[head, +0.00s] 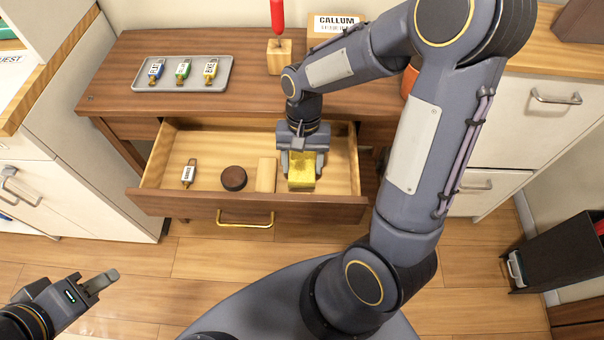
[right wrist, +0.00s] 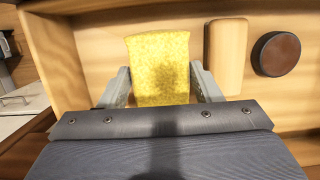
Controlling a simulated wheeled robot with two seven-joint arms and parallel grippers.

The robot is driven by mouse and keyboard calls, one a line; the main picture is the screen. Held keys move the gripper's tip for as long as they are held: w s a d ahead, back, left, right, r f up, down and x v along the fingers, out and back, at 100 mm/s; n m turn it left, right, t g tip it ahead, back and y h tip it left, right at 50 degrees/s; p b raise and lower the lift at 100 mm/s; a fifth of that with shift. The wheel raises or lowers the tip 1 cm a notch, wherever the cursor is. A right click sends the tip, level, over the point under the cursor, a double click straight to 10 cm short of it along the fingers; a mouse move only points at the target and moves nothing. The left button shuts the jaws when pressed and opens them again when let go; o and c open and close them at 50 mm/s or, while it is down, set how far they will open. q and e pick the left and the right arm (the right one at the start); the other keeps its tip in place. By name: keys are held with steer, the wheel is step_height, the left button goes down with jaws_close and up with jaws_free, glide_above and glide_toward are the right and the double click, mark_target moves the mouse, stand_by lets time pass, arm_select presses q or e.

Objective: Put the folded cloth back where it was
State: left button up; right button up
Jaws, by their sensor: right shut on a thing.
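The folded cloth (right wrist: 159,65) is yellow and shows between the fingers of my right gripper (right wrist: 160,88) in the right wrist view. In the head view the yellow cloth (head: 302,181) is at the right part of the open drawer (head: 345,160), under my right gripper (head: 303,162). The right gripper is shut on the cloth. I cannot tell whether the cloth touches the drawer floor. My left gripper (head: 98,283) is low at the left, over the floor and away from the drawer; its fingers look close together, and their gap is unclear.
In the drawer, a wooden block (head: 266,174) lies just left of the cloth, then a dark round piece (head: 233,178) and a tagged key (head: 188,173). A grey tray (head: 183,73) with several tagged keys, a red-handled tool in a block (head: 279,57) and a "CALLUM" box (head: 335,25) stand on the desktop.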

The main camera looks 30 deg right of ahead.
mark_target(302, 172)
steer(key=shift+f+b, duration=0.35)
steer(key=shift+f, duration=1.7)
steer(key=shift+f, duration=0.1)
steer(key=o, duration=1.3)
